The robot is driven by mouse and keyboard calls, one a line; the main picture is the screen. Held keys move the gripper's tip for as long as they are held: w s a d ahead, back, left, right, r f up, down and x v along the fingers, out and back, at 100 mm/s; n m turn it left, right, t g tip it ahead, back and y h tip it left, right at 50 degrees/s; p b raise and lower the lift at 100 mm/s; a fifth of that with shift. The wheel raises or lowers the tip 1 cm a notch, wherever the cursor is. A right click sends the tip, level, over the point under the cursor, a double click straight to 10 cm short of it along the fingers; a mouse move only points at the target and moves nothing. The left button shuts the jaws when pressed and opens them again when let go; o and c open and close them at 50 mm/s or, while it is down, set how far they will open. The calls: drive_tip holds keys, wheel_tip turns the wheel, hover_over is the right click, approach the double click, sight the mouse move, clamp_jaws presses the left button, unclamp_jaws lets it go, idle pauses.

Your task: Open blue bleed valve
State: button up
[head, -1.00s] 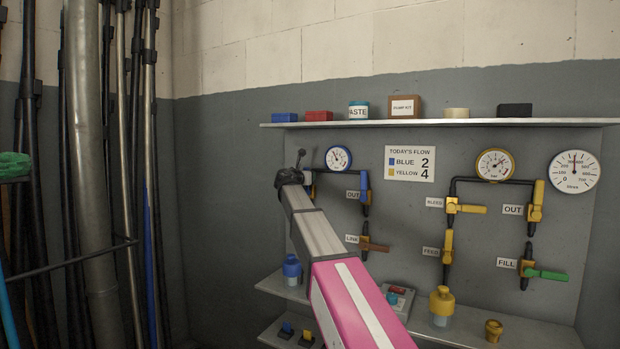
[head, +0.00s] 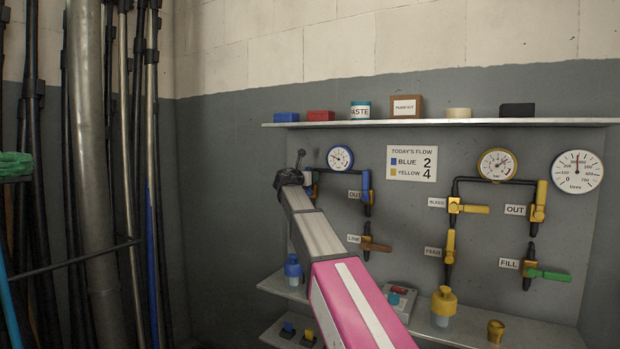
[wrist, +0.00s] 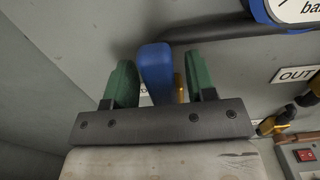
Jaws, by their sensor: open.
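In the wrist view the blue bleed valve's handle (wrist: 157,72) points toward the camera, between the green fingers of my gripper (wrist: 160,84). The gripper is open, with a finger on each side of the handle and visible gaps. I cannot tell how far the fingers reach along it. A yellow part shows just behind the handle, and a white label is mostly covered. In the head view my arm hides most of this valve and the fingers. The blue gauge (head: 340,158) is above and right of my wrist.
A blue OUT valve (head: 366,186) and a brown-handled LINK valve (head: 376,246) are right of my wrist. Yellow valves (head: 468,209) and a green-handled FILL valve (head: 550,275) are farther right. A shelf (head: 440,122) runs above, another below. Poles stand at left.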

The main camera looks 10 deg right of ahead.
drive_tip(key=v, duration=0.9)
drive_tip(key=shift+s+a, duration=0.15)
drive_tip(key=shift+s, duration=0.05)
drive_tip(key=shift+s+a, duration=0.1)
